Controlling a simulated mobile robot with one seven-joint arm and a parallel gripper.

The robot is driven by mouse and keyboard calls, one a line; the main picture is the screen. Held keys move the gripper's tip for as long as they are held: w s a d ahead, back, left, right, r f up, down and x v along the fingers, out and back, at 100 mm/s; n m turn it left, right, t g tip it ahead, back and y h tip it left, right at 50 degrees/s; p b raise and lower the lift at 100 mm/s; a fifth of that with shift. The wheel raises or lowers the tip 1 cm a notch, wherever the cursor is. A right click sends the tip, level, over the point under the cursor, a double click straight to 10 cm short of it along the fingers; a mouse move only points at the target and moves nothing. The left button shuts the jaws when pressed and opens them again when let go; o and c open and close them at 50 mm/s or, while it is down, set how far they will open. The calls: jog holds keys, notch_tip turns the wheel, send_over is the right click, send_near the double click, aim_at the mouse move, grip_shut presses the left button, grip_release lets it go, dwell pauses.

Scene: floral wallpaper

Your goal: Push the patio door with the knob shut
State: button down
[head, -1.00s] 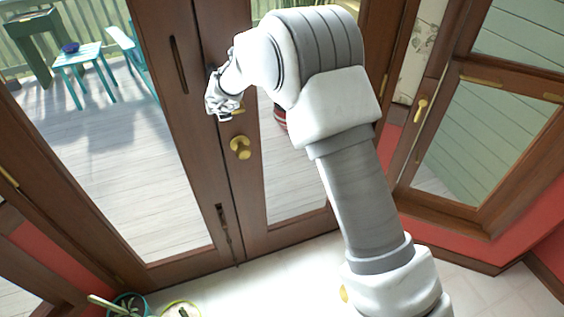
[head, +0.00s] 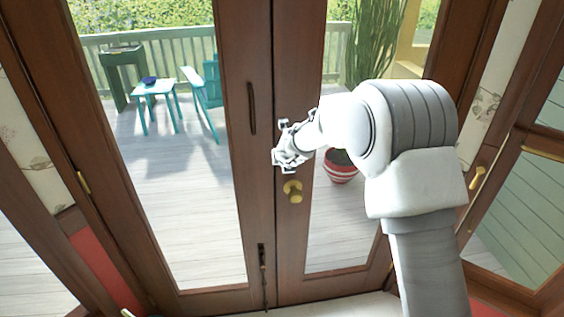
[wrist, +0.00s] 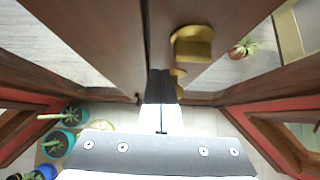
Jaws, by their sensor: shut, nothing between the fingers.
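The patio door with the knob is the right leaf (head: 295,240) of a brown wooden double glass door. Its brass knob (head: 292,190) is on the stile by the seam, and brass fittings also show in the wrist view (wrist: 192,45). In the head view this leaf looks about in line with the left leaf (head: 232,150); whether it is fully flush I cannot tell. My gripper (head: 280,158) is shut and empty, just above the knob by the seam. In the wrist view its fingertips (wrist: 161,76) point at the door beside the brass fittings; contact is unclear.
Beyond the glass are a deck with a teal table (head: 155,90), a teal chair (head: 208,95) and a red-striped pot (head: 341,168). Potted plants (wrist: 62,140) stand on the floor at lower left in the wrist view. Another glazed door (head: 530,200) is at the right.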

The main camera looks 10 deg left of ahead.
jog(key=s+d+r+n+y, duration=0.1)
jog(key=s+d+r+n, duration=0.4)
jog(key=r, duration=0.3)
jog(key=s+d+r+n+t+y, duration=0.1)
jog(key=s+d+r+n, duration=0.1)
jog(key=s+r+n, duration=0.5)
jog(key=s+d+r+n+y, duration=0.1)
jog(key=s+d+r+n, duration=0.35)
jog(key=r, duration=0.35)
jog(key=s+d+f+n+g+h, duration=0.1)
jog(key=s+d+f+n+h, duration=0.1)
jog(key=s+d+n, duration=0.5)
jog(key=s+d+f+n+g+h, duration=0.2)
jog(key=s+d+n, duration=0.6)
jog(key=s+d, duration=0.5)
jog(key=s+f+h, duration=0.1)
jog(key=s+h, duration=0.1)
jog(key=s, duration=0.1)
jog(key=shift+d+f+g, duration=0.2)
jog(key=shift+f+g, duration=0.1)
jog(key=shift+f, duration=0.05)
